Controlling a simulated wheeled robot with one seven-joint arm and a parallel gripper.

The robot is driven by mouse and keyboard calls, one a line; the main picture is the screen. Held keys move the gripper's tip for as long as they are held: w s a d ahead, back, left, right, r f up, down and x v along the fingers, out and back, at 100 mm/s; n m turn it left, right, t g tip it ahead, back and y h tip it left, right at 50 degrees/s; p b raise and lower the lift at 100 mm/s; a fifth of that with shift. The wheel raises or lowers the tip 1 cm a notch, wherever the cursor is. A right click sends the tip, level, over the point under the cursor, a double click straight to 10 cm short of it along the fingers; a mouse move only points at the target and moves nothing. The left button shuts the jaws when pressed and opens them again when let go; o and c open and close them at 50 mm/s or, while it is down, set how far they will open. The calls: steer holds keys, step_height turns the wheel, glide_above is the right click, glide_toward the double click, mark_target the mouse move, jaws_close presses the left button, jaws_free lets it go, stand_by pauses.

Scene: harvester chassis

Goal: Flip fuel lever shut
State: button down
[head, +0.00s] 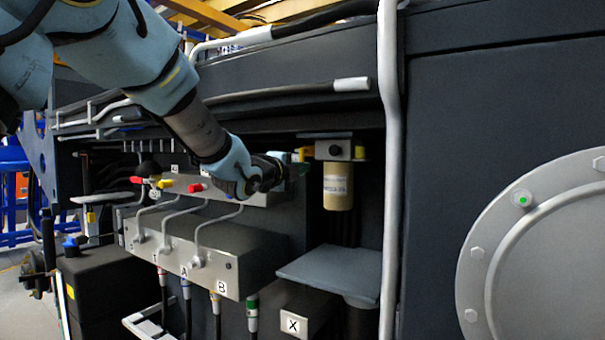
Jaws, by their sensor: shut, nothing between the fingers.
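A cream fuel filter (338,188) hangs under a grey filter head (340,150) in the chassis recess. A small yellow part (305,154) shows at the left of the head and another yellow part (360,153) at its right. I cannot tell for sure which part is the fuel lever or how it is set. My gripper (291,163) is shut and empty, just left of the filter head, its tip close to the left yellow part. Whether they touch is unclear. My wrist and gripper hide what lies behind them.
Red handles (196,187) and a yellow handle (165,183) sit left of my gripper, above a grey valve block (200,252) with bent pipes. A grey shelf plate (335,272) lies below the filter. A vertical white pipe (390,180) stands to the right.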

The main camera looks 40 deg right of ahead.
steer(key=shift+w+f+m+b, duration=0.25)
steer(key=shift+m+b, duration=0.35)
steer(key=shift+b, duration=0.75)
steer(key=shift+w+a+r+m+h+b, duration=0.25)
steer(key=shift+w+m+b, duration=0.6)
steer(key=shift+m+b, duration=2.05)
steer(key=shift+w+a+r+m+b, duration=0.25)
steer(key=shift+w+r+m+b, duration=0.5)
steer(key=shift+m+b, duration=2.15)
steer(key=shift+w+a+r+m+h+b, duration=0.2)
steer(key=shift+w+m+b, duration=0.8)
steer(key=shift+m+b, duration=1.9)
steer(key=shift+r, duration=0.1)
steer(key=shift+b, duration=0.3)
step_height(320, 180, down, 5)
steer(key=b, duration=0.4)
steer(key=b+v, duration=0.2)
steer(key=v, duration=0.9)
steer(key=shift+r, duration=0.65)
